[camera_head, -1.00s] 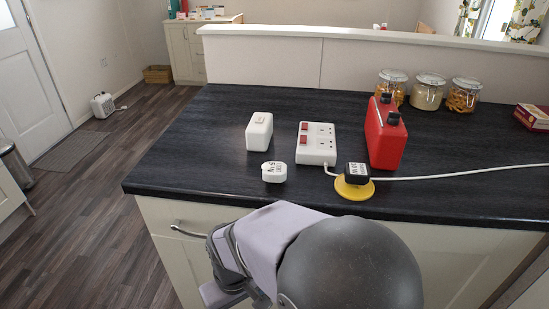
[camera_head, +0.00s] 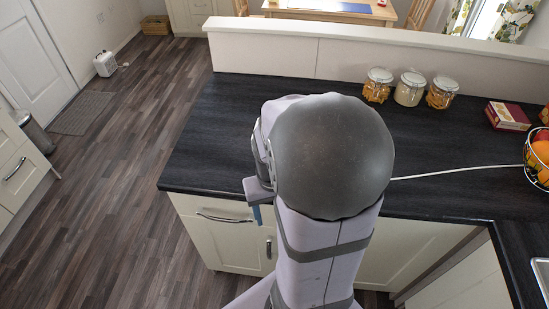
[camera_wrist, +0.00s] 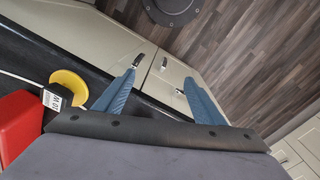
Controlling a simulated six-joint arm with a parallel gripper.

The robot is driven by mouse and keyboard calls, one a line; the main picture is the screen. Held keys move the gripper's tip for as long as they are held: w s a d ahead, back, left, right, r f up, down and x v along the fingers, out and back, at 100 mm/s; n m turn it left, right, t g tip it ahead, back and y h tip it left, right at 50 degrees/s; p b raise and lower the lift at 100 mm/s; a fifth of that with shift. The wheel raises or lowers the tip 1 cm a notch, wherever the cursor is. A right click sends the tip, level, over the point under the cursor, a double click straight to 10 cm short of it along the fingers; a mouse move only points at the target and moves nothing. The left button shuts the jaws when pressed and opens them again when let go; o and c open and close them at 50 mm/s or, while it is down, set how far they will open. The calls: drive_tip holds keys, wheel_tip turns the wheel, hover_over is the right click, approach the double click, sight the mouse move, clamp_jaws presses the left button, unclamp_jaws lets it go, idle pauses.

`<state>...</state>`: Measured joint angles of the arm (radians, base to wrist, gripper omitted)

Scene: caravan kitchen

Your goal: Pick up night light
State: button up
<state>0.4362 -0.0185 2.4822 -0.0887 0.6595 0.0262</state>
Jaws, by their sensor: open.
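No night light can be made out for certain. In the head view my arm hides the part of the dark countertop (camera_head: 225,130) where the small devices stood. In the wrist view a black plug with a white label (camera_wrist: 56,97) is at the left, at the yellow disc (camera_wrist: 70,86), with a red container (camera_wrist: 20,125) beside it. My gripper (camera_wrist: 158,85) is open and empty, its blue fingers apart over the counter's front edge and the cupboard fronts. The plug and disc are left of the fingers, apart from them.
Glass jars (camera_head: 409,88) stand at the back of the counter by the low wall (camera_head: 260,47). A red box (camera_head: 507,115) and a fruit basket (camera_head: 539,158) are at the right. A white cable (camera_head: 450,171) crosses the counter. The counter's left end is clear.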

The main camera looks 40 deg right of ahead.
drive_tip(key=w+d+r+m+t+h, duration=0.2)
drive_tip(key=w+d+r, duration=0.3)
drive_tip(key=w, duration=0.3)
drive_tip(key=shift+w+d+m+t, duration=0.35)
drive_tip(key=shift+d+m+t, duration=0.35)
drive_tip(key=shift+m, duration=0.2)
drive_tip(key=shift+a+b+x, duration=0.15)
drive_tip(key=shift+x, duration=1.3)
drive_tip(key=shift+a+b+x, duration=0.1)
drive_tip(key=shift+b+x, duration=0.05)
drive_tip(key=shift+x, duration=1.35)
drive_tip(key=shift+w+d+f, duration=0.2)
drive_tip(key=shift+w+f, duration=0.15)
drive_tip(key=shift+f, duration=0.25)
